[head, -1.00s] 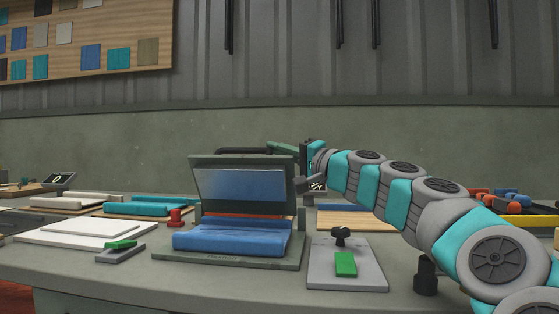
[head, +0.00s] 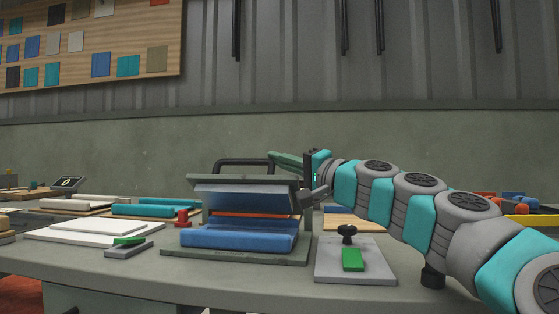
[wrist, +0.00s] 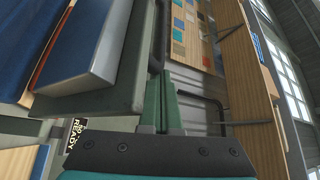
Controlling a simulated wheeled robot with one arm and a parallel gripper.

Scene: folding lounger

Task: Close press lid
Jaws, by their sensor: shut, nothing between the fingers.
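The press stands on the bench with its dark green-grey lid (head: 243,183) part way down, tilted over a folded blue piece (head: 238,238) on the press base (head: 300,257). There is still a gap between the lid's front edge and the blue piece. A black bar handle (head: 245,162) shows above the lid. My gripper (head: 272,156) is shut and empty, its green fingers pointing left at the lid's upper right corner; whether they touch it I cannot tell. In the wrist view the fingers (wrist: 160,78) lie together beside the lid (wrist: 105,45).
A grey plate with a green block and black knob (head: 352,260) lies right of the press. White sheets (head: 95,229), a red knob (head: 183,218) and a teal roll (head: 155,210) lie to the left. A wall board with samples (head: 90,40) hangs behind.

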